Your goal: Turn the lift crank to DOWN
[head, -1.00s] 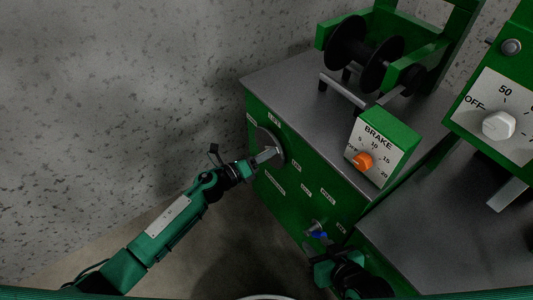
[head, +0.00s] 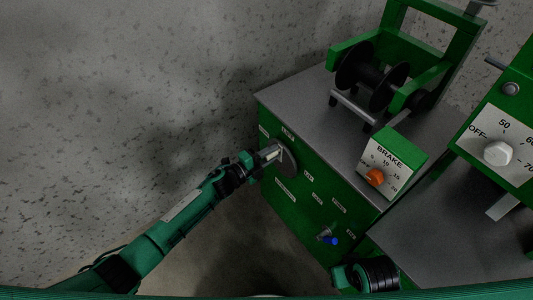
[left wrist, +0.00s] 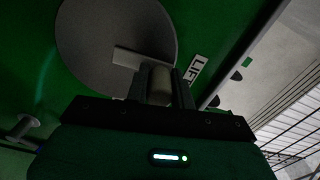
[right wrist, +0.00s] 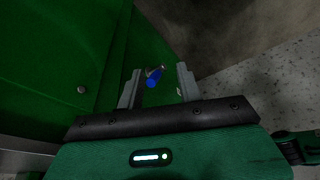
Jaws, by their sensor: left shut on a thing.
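The lift crank is a grey disc (head: 288,162) on the left part of the green cabinet's front, with a pale bar across it. In the left wrist view the disc (left wrist: 95,35), its flat bar (left wrist: 127,58) and its round handle (left wrist: 160,86) show close up, beside a partly visible "LIFT" label (left wrist: 194,68). My left gripper (head: 268,153) is shut on the handle, at the disc's upper left in the head view. My right gripper (right wrist: 158,85) is open and empty, low at the cabinet front. No DOWN mark is readable.
A blue cable end (head: 333,240) sticks out of the cabinet front, also visible beyond my right fingers (right wrist: 154,77). On the cabinet top (head: 310,95) stand a black spool (head: 368,75) and a brake box (head: 390,160) with an orange knob. A white-knobbed dial panel (head: 505,140) is at right.

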